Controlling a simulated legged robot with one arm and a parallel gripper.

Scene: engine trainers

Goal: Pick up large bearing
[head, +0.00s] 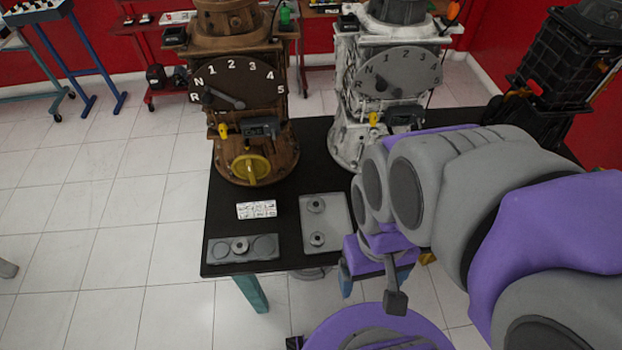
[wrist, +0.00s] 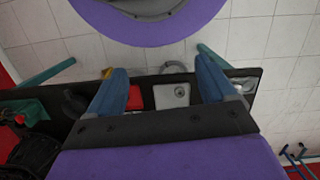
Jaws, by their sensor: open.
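No part can be named the large bearing with certainty. One ring-shaped bearing (head: 240,245) sits in a grey holder (head: 222,253) at the table's front left corner. Two more small round parts, an upper one (head: 316,204) and a lower one (head: 317,239), sit on a grey plate (head: 341,222) to its right. My gripper (head: 376,280) is open and empty at the table's front edge, right of the plate. In the wrist view its blue fingers are apart (wrist: 161,70); a grey plate with a round part (wrist: 182,92) and a grey curved piece (wrist: 172,66) show between them.
A brown gearbox trainer (head: 242,130) and a white one (head: 385,120) stand at the back of the black table (head: 222,218). A white label card (head: 256,209) lies near the holder. A red piece (wrist: 134,98) shows in the wrist view.

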